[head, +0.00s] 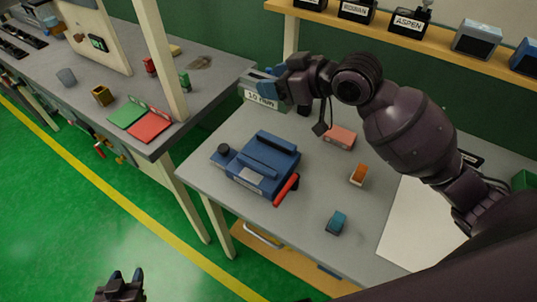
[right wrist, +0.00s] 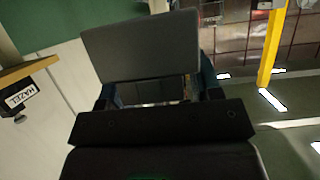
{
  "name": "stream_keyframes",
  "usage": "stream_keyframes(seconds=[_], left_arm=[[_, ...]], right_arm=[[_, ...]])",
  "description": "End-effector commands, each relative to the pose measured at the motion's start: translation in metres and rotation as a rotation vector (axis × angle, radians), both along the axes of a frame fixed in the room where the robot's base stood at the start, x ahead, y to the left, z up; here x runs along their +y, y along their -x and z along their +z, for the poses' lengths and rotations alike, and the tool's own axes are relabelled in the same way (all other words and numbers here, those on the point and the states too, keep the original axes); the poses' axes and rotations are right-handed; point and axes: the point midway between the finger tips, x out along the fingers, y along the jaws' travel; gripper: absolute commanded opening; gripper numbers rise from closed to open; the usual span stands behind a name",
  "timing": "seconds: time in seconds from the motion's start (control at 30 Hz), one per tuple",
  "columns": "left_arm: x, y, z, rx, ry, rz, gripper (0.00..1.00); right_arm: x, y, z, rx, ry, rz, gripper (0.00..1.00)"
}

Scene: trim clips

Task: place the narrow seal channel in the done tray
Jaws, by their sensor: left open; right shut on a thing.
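My right gripper (head: 279,86) is raised over the back of the near bench, in front of a box with a display (head: 260,97). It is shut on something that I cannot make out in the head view. In the right wrist view a flat dark grey piece (right wrist: 140,45) stands at the blue fingers. I cannot tell for sure whether it is the narrow seal channel. My left gripper (head: 124,276) is open and empty at the bottom left, over the green floor. I cannot make out a tray marked as done.
A blue machine with a red handle (head: 262,160) stands on the near bench. A salmon block (head: 340,137), an orange-and-white piece (head: 358,175) and a teal block (head: 337,222) lie nearby. Labelled bins line the shelf (head: 380,27). Green (head: 126,115) and red (head: 149,128) flat pieces lie on the left bench.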

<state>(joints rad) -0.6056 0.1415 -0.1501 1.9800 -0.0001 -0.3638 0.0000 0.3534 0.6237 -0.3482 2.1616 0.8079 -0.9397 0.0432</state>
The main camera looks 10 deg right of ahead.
Motion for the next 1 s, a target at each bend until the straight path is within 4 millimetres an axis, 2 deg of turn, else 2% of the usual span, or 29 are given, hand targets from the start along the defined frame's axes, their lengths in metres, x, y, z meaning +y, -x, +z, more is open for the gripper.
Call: stream_keyframes(seconds=[0.17,0.27,0.8,1.0], left_arm=[[0.000,0.000,0.000,0.000,0.000,0.000,0.43],[0.000,0.000,0.000,0.000,0.000,0.000,0.43],[0.000,0.000,-0.004,0.000,0.000,0.000,0.43],[0.000,0.000,-0.004,-0.001,0.000,0.000,0.43]], right_arm=[[0.000,0.000,-0.003,0.001,-0.001,-0.001,0.32],[0.000,0.000,-0.015,0.005,-0.001,-0.002,0.32],[0.000,0.000,-0.129,0.004,-0.002,-0.003,0.32],[0.000,0.000,-0.154,0.001,0.000,-0.003,0.32]])
